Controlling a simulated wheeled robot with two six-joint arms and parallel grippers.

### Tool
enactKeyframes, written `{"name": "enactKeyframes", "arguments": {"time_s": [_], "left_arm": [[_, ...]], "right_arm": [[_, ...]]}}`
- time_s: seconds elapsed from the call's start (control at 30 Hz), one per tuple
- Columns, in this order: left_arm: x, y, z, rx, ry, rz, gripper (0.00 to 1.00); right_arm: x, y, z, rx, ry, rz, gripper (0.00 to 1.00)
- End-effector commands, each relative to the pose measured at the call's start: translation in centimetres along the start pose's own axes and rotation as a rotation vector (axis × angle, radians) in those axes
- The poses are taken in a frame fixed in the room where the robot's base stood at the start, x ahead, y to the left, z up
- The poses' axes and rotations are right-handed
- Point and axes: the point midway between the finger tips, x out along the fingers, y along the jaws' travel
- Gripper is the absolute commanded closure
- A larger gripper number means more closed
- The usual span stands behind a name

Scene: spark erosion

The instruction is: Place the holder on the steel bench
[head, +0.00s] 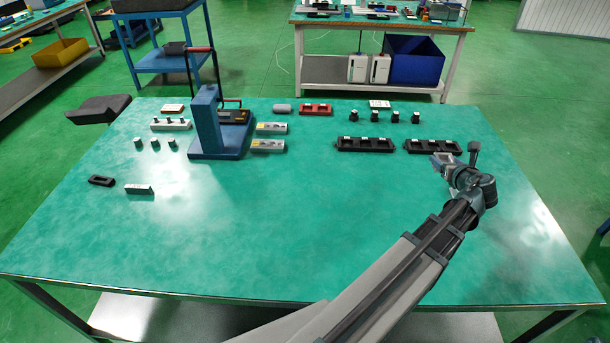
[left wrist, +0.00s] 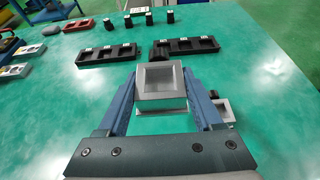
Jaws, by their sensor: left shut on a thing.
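The holder (left wrist: 162,86), a grey square block with a square recess in its top, is between the two blue fingers of my left gripper (left wrist: 163,95). The gripper is shut on it, and the recess faces the wrist camera. In the head view my left gripper (head: 447,162) is over the right part of a green-topped bench with a metal frame (head: 330,230), close to a black tray. The holder is small and partly hidden there. I cannot tell whether it touches the bench top. My right gripper is not in view.
Two black slotted trays (head: 366,145) (head: 432,147) lie at the right, with several small black pieces (head: 375,117) behind them. A blue press (head: 208,125) stands left of centre. A pale square piece (left wrist: 222,107) shows beside the right finger. The front middle is clear.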

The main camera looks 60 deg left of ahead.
Motion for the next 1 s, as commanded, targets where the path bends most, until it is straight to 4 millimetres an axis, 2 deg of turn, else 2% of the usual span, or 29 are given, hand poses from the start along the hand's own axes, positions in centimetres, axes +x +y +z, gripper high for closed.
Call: {"name": "enactKeyframes", "arguments": {"time_s": [0.03,0.13,0.33,0.73,0.87,1.0], "left_arm": [[0.8,0.9,-1.7,-0.001,-0.001,0.004,1.00],[1.5,2.0,-2.6,-0.002,-0.002,0.007,1.00],[1.9,2.8,-3.2,-0.003,-0.003,0.008,1.00],[2.0,2.8,-3.4,-0.003,-0.002,0.008,1.00],[2.5,2.8,-4.5,-0.003,-0.002,0.008,1.00],[3.3,2.8,-6.4,-0.003,-0.002,0.008,1.00]], "right_arm": [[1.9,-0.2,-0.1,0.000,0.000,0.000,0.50],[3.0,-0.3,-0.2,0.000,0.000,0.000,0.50],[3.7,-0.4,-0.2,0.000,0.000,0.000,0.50],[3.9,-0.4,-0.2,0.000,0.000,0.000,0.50],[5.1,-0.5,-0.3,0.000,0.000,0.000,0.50],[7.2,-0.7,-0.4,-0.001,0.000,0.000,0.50]]}}
